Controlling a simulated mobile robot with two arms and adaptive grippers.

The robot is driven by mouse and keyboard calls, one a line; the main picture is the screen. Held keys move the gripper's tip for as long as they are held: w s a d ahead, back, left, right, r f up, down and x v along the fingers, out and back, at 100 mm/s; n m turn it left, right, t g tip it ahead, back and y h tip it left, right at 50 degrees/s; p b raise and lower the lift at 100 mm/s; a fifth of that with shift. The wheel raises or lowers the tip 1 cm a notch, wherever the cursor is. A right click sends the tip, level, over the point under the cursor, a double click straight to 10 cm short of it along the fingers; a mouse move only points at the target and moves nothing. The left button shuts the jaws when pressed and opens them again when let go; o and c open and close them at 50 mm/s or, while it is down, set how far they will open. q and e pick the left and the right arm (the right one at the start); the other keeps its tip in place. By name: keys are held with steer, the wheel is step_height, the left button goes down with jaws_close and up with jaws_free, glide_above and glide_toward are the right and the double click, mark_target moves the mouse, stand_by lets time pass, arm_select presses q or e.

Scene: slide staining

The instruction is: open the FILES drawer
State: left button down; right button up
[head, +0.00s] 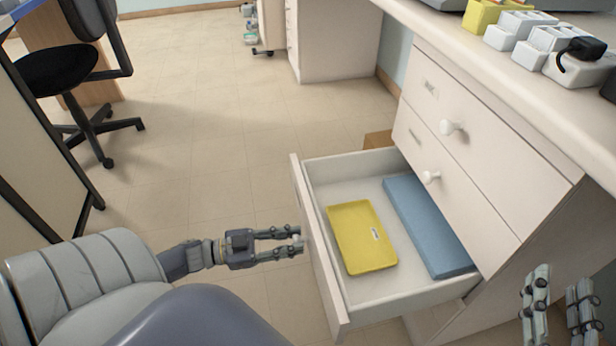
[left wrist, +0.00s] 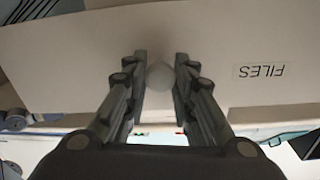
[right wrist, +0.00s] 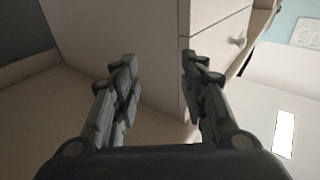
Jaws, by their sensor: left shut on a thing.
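The FILES drawer (head: 318,262) is the lowest visible drawer of the white cabinet and stands pulled well out in the head view. A yellow tray (head: 362,238) and a blue folder-like slab (head: 428,225) lie inside it. My left gripper (head: 298,241) is at the drawer's front, shut on its round white knob. In the left wrist view the knob (left wrist: 160,77) sits between the fingers, and the FILES label (left wrist: 260,71) shows upside down beside it. My right gripper (head: 560,300) is open and empty beside the cabinet, at the lower right; its spread fingers show in the right wrist view (right wrist: 158,88).
Two shut drawers with white knobs, an upper one (head: 453,128) and a lower one (head: 431,177), are above the open drawer. The countertop (head: 470,45) holds white racks (head: 520,27). A black chair (head: 75,75) stands at the upper left. The floor (head: 200,130) between is clear.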

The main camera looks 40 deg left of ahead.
arm_select(q)
steer(key=shift+p+v, duration=0.35)
steer(key=shift+v, duration=1.45)
arm_select(e)
steer(key=shift+s+d+f+g+h, duration=0.15)
steer(key=shift+f+g, duration=0.25)
steer(key=shift+f, duration=0.3)
steer(key=shift+d+f+g+h, duration=0.1)
steer(key=shift+f+g+h, duration=0.1)
steer(key=shift+f+g, duration=0.4)
steer(key=shift+s+d+f+g+h, duration=0.1)
steer(key=shift+f+g+h, duration=0.1)
steer(key=shift+f, duration=0.65)
arm_select(q)
steer(key=shift+s+d+f, duration=0.15)
steer(key=shift+d, duration=0.05)
steer(key=c, duration=1.3)
jaws_free()
steer(key=v, duration=1.2)
